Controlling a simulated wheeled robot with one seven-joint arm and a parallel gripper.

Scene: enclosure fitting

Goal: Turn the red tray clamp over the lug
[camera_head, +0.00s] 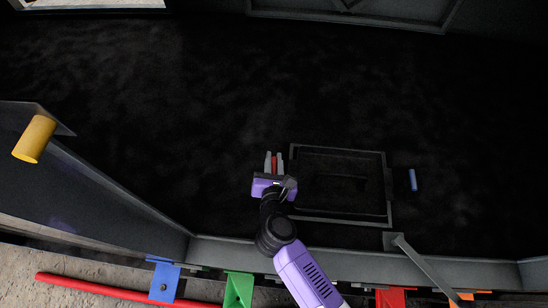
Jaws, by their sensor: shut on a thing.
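My gripper (274,163) reaches down into the dark enclosure at the left edge of a grey rectangular tray frame (291,156). It is shut on a small red piece (274,162), which looks like the red tray clamp and shows as a thin strip between the grey fingers. The purple gripper body and the fingers hide most of the red piece. I cannot make out the lug or tell how the clamp is turned. A small blue piece (413,180) stands at the right side of the tray frame.
A yellow cylinder (34,138) sticks out at the left wall. Along the front edge are a blue bracket (164,282), a green wedge (239,290), a red block (392,298) and a slanted grey bar (425,266). A red rod (95,288) lies outside. The dark floor behind the tray is clear.

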